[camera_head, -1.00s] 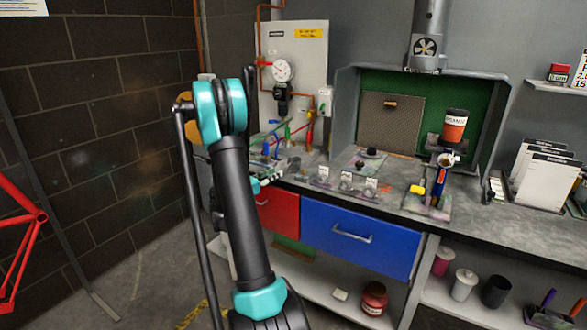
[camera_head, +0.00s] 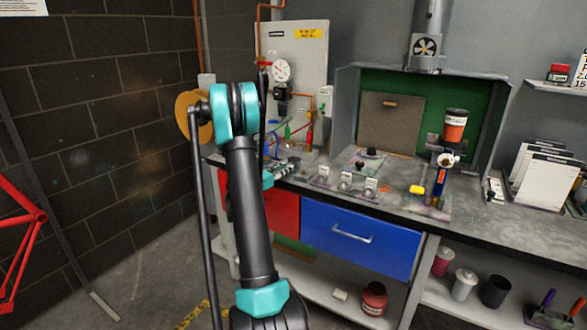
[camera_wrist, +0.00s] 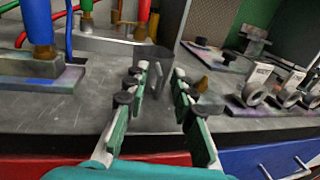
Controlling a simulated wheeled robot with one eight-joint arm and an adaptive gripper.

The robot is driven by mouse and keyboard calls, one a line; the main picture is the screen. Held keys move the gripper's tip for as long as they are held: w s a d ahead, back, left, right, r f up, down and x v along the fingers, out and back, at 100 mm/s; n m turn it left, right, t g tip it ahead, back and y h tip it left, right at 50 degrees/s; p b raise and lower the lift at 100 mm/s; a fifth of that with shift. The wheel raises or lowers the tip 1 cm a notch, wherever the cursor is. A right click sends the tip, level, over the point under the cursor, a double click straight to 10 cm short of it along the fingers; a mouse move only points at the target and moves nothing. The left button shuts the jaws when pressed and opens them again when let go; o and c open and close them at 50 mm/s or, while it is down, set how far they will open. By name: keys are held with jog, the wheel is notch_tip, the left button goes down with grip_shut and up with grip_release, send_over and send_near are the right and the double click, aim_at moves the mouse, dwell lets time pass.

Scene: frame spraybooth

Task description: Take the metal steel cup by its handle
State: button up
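In the wrist view, a dark grey metal cup (camera_wrist: 152,54) stands upright on the bench, just beyond my fingertips. A thin upright strip on its near side, probably the handle, shows between my fingers. My gripper (camera_wrist: 160,76) is open, with one finger on each side of that strip; I cannot tell whether they touch it. In the head view, my arm hides most of the gripper, and I cannot make out the cup there.
Labelled round metal pieces (camera_wrist: 268,87) stand to the right on the grey bench (camera_head: 400,200). A blue-handled tool (camera_wrist: 38,25) on a block stands to the left. Red (camera_head: 284,212) and blue (camera_head: 358,237) drawers lie below the bench edge. A spray booth (camera_head: 348,95) stands behind.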

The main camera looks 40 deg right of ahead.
grip_shut()
jog(key=shift+r, duration=0.1)
